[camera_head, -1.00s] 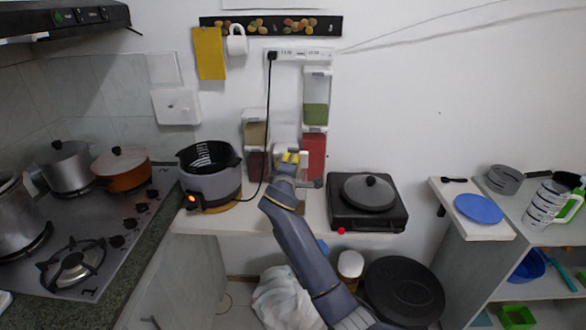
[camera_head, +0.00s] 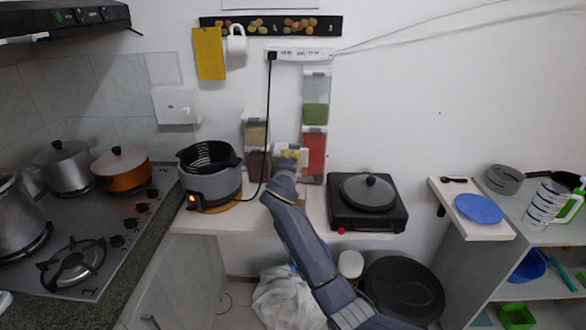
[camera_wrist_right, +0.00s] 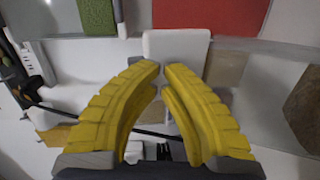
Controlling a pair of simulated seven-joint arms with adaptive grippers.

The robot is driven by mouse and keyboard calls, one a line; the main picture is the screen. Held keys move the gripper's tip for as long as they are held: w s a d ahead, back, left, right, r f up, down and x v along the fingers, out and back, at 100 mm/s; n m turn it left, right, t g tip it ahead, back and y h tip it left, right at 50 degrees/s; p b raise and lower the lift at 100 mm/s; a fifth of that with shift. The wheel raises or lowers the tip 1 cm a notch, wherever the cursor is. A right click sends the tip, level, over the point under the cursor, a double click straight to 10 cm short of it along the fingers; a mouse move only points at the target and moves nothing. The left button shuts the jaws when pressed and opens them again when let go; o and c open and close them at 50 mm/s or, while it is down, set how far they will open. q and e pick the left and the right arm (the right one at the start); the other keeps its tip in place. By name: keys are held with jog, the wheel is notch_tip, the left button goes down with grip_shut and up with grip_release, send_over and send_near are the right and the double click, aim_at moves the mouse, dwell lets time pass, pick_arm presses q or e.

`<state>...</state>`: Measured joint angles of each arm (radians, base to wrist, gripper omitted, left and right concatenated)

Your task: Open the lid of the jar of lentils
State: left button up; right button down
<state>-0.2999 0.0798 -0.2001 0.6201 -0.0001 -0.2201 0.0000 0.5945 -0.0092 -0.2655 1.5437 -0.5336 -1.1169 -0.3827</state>
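Clear spice dispensers with white parts stand in two columns at the wall. The right column has a green-filled jar (camera_head: 316,112) above a red-filled jar (camera_head: 313,153). The left column has a tan-filled jar (camera_head: 255,133) above a brown-filled jar (camera_head: 256,165). I cannot tell by sight which holds lentils. My right gripper (camera_head: 291,154) is between the columns, in front of a white lid-like piece. In the wrist view its yellow fingertips (camera_wrist_right: 162,66) nearly meet at the lower part of this white piece (camera_wrist_right: 178,50); any grip on it is unclear. My left gripper is not in view.
A grey cooker (camera_head: 210,180) stands left of the dispensers, and its black cord hangs between. A black hotplate (camera_head: 368,215) with a lidded pan stands to the right. The white counter (camera_head: 235,222) is narrow. The wall above the hotplate is clear.

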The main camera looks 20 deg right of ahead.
jog(key=shift+f, duration=0.1)
jog(key=d+r+v, duration=0.1)
jog(key=r+v, duration=0.1)
jog(key=v, duration=0.7)
jog(key=shift+s+a, duration=0.15)
jog(key=shift+s, duration=0.4)
